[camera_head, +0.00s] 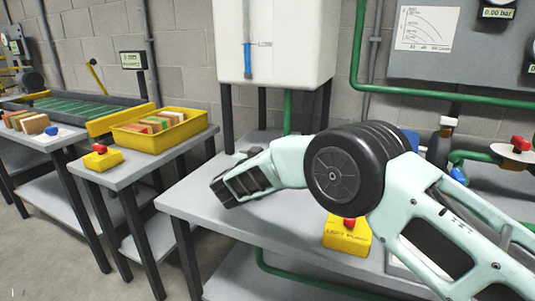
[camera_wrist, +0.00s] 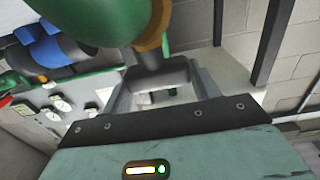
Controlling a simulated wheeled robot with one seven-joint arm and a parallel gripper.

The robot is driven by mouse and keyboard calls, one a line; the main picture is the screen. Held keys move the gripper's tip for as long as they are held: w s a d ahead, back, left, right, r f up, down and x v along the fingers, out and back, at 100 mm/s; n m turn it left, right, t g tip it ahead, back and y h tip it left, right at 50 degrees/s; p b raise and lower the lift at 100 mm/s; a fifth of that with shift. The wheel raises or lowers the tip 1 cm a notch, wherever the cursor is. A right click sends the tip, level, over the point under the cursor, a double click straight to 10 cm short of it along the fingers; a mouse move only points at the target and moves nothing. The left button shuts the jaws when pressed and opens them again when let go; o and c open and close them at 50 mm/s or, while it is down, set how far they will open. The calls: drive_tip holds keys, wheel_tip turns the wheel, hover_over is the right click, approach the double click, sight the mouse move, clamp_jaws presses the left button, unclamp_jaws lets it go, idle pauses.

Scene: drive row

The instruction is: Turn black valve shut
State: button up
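The black valve shows in the wrist view as a dark handle (camera_wrist: 158,70) on a short stem below a large green pipe body (camera_wrist: 92,18) with a brown ring. My gripper (camera_wrist: 162,86) reaches toward it with its fingers apart. The dark handle lies across the gap at the fingertips. I cannot tell whether both fingers touch it. In the head view my arm fills the middle and right, and I cannot make out the valve or the fingertips there.
A grey table (camera_head: 185,203) stands under my arm, with a yellow box with a red button (camera_head: 347,235). A white tank (camera_head: 275,40) on black legs stands behind. Green pipes (camera_head: 430,94) run along the wall at the right. A yellow bin (camera_head: 192,124) sits on the left table.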

drive_tip(key=o, duration=0.3)
drive_tip(key=shift+o, duration=0.2)
drive_tip(key=v, duration=1.7)
drive_tip(key=shift+s+p, duration=0.2)
drive_tip(key=shift+p, duration=0.25)
